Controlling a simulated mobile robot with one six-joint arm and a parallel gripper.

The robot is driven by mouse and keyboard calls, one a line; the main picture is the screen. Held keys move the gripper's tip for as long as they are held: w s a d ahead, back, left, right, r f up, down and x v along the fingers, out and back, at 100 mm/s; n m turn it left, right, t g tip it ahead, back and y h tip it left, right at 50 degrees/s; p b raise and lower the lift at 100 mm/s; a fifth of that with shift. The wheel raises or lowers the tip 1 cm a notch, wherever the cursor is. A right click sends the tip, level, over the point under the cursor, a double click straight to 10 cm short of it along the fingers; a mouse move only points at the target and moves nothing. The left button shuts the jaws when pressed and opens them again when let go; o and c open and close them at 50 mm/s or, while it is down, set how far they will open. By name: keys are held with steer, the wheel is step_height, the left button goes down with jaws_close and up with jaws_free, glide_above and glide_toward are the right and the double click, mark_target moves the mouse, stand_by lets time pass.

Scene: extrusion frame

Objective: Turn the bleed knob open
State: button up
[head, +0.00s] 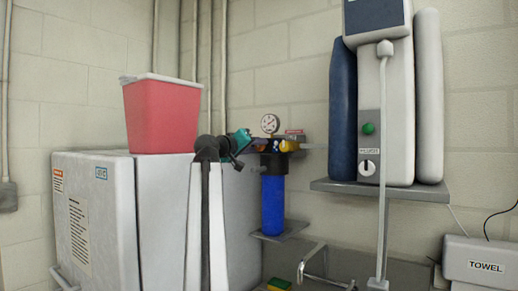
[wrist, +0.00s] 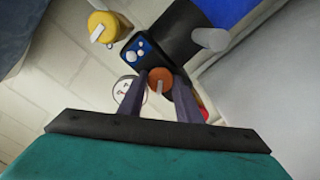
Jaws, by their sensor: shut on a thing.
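An orange-brown round knob with a pale pointer bar, which I take as the bleed knob (wrist: 160,80), sits between my two dark fingertips in the wrist view. My gripper (wrist: 158,88) is shut on it, one finger on each side. The pointer stands nearly upright in that view. In the head view my gripper (head: 259,142) reaches from the left to the head of the blue filter housing (head: 272,205), just below the round pressure gauge (head: 269,123). The knob cannot be made out there. The gauge (wrist: 128,90) is partly hidden behind a finger in the wrist view.
A yellow knob (wrist: 102,25) with a pale lever is close by in the wrist view. In the head view a red bin (head: 162,115) stands on a white cabinet (head: 98,220) at left. A white unit (head: 387,115) is on a shelf at right, above a towel box (head: 485,265).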

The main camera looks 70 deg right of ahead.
steer(key=n+p, duration=0.1)
steer(key=n, duration=0.4)
steer(key=shift+a+f, duration=0.1)
steer(key=shift+f, duration=0.05)
steer(key=n+p, duration=0.1)
steer(key=n, duration=0.4)
steer(key=shift+f+p, duration=0.2)
steer(key=shift+p, duration=0.2)
steer(key=shift+n, duration=0.3)
steer(key=o, duration=1)
steer(key=shift+w+a+r, duration=0.1)
steer(key=b+v, duration=0.4)
steer(key=v, duration=0.9)
steer(key=shift+a, duration=0.3)
